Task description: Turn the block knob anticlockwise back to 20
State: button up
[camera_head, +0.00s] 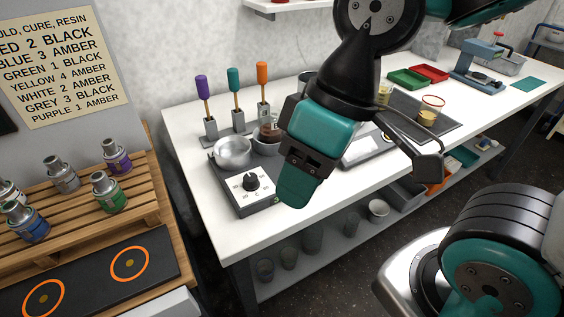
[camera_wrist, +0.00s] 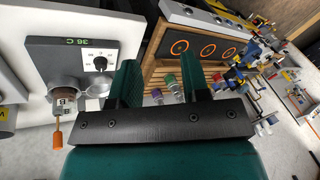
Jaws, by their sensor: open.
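The block knob (camera_head: 250,181) is a round black knob on a white dial plate at the front of a dark grey block unit (camera_head: 232,196). In the wrist view the knob (camera_wrist: 101,63) shows at the left, beside a green readout (camera_wrist: 67,41) that looks like 36 C. The dial figures are too small to read and I cannot tell where the knob points. My gripper (camera_head: 300,180) is to the right of the knob in the head view, apart from it. In the wrist view my gripper (camera_wrist: 162,75) is open, with nothing between its fingers.
A metal pot (camera_head: 232,152) sits on the block unit, behind the knob. Purple, teal and orange-handled tools (camera_head: 236,100) stand behind it. A wooden rack (camera_head: 75,205) with several small cans is at the left. A scale-like device (camera_head: 366,148) lies right of my gripper.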

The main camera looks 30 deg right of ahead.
aim_at(251, 183)
jog(key=u, duration=0.15)
jog(key=k, duration=0.45)
jog(key=u, duration=1.7)
jog(key=i, duration=0.85)
jog(key=z, duration=1.8)
